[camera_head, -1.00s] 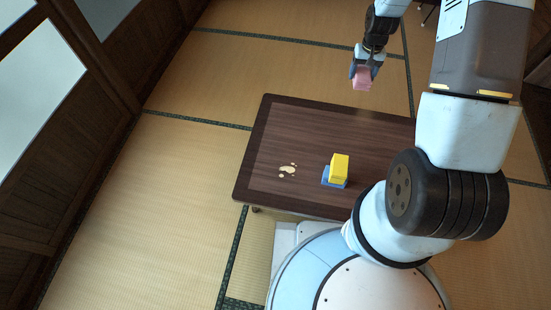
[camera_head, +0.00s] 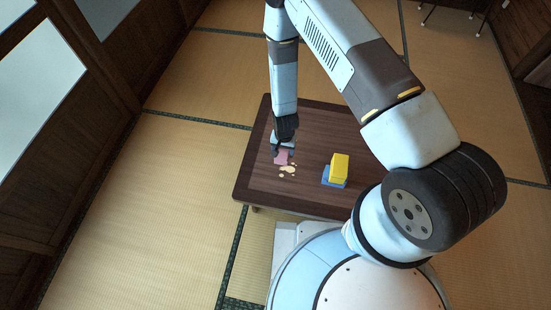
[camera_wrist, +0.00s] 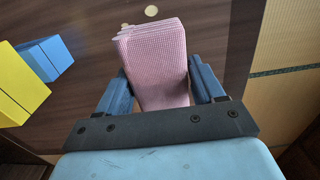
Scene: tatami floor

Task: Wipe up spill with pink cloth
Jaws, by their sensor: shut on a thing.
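My gripper (camera_head: 281,147) is shut on the folded pink cloth (camera_head: 282,158), pointing down over the left part of the table. In the wrist view the pink cloth (camera_wrist: 156,62) stands between the two blue fingers (camera_wrist: 165,92). The spill (camera_head: 288,169), several pale cream patches, lies on the dark wooden table just in front of the cloth in the head view. A small part of the spill (camera_wrist: 151,11) shows beyond the cloth in the wrist view; the cloth hides the rest. I cannot tell whether the cloth touches the table.
A yellow block (camera_head: 339,167) sits on a blue block (camera_head: 334,182) to the right of the spill; the yellow block (camera_wrist: 17,86) and blue block (camera_wrist: 46,57) also show in the wrist view. The table (camera_head: 258,182) has bare room around them.

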